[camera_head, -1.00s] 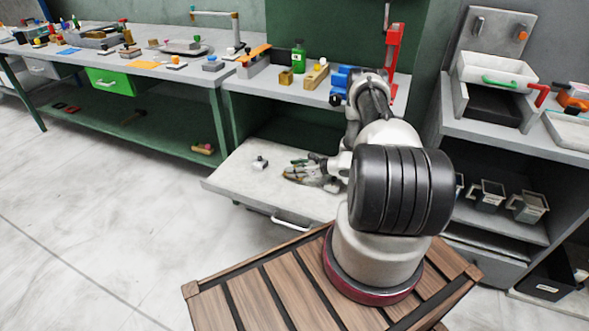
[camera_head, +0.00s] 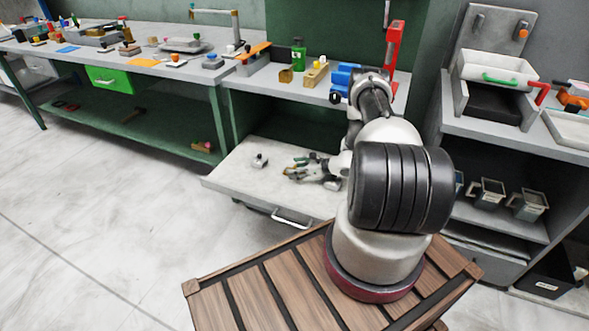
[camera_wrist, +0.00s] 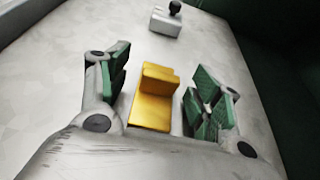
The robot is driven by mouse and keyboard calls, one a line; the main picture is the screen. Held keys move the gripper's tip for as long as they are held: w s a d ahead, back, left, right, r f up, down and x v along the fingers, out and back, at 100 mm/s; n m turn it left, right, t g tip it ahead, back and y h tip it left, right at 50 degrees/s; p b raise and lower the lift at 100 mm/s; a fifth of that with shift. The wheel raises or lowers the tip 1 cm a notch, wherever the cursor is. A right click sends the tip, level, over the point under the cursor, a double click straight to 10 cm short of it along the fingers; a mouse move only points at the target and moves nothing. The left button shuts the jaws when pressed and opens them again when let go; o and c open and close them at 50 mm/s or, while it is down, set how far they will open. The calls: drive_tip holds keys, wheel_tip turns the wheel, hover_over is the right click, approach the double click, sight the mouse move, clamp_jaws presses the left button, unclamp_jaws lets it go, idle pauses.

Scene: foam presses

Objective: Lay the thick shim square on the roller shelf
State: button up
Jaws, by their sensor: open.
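A yellow stepped block (camera_wrist: 152,108), which I take to be the thick shim, lies on the pale pull-out shelf (camera_head: 240,176), apparently the roller shelf. In the wrist view it sits between the green finger pads of my gripper (camera_wrist: 165,88), with a gap on each side. My gripper (camera_head: 297,168) is open, low over the shelf. The block looks roughly in line with the fingers; I cannot tell how square it is to the shelf edges.
A small grey block with a black knob (camera_head: 260,160) stands on the shelf to the left; it also shows in the wrist view (camera_wrist: 166,20). The shelf's front handle (camera_head: 291,218) faces me. A workbench top (camera_head: 300,92) overhangs behind.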

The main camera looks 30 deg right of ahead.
drive_tip(key=v, duration=1.1)
drive_tip(key=shift+s+f+n, duration=0.15)
drive_tip(key=shift+s+n, duration=0.15)
drive_tip(key=s+a+g, duration=0.1)
drive_tip(key=s, duration=0.1)
drive_tip(key=s+a+f+n+g+y, duration=0.1)
drive_tip(key=s, duration=0.1)
drive_tip(key=s+a+n, duration=0.1)
drive_tip(key=s, duration=0.1)
drive_tip(key=shift+s+a+f+g, duration=0.25)
drive_tip(key=shift+a+f+g, duration=0.1)
drive_tip(key=shift+f+g, duration=0.05)
drive_tip(key=s+a+r+n+g+h, duration=0.1)
drive_tip(key=s+a+r+n+h, duration=0.2)
drive_tip(key=s+r+n, duration=0.5)
drive_tip(key=s+a+r+n+g+h, duration=0.1)
drive_tip(key=s+a+r+n+h, duration=0.2)
drive_tip(key=r, duration=2.5)
drive_tip(key=s+a+r+n+g+h, duration=0.1)
drive_tip(key=s+a+r+n+h, duration=0.2)
drive_tip(key=s+a+r+n, duration=0.4)
drive_tip(key=s+r+n, duration=0.6)
drive_tip(key=r+n, duration=0.1)
drive_tip(key=r, duration=0.4)
drive_tip(key=shift+s+r+n, duration=0.25)
drive_tip(key=shift+s+n, duration=0.15)
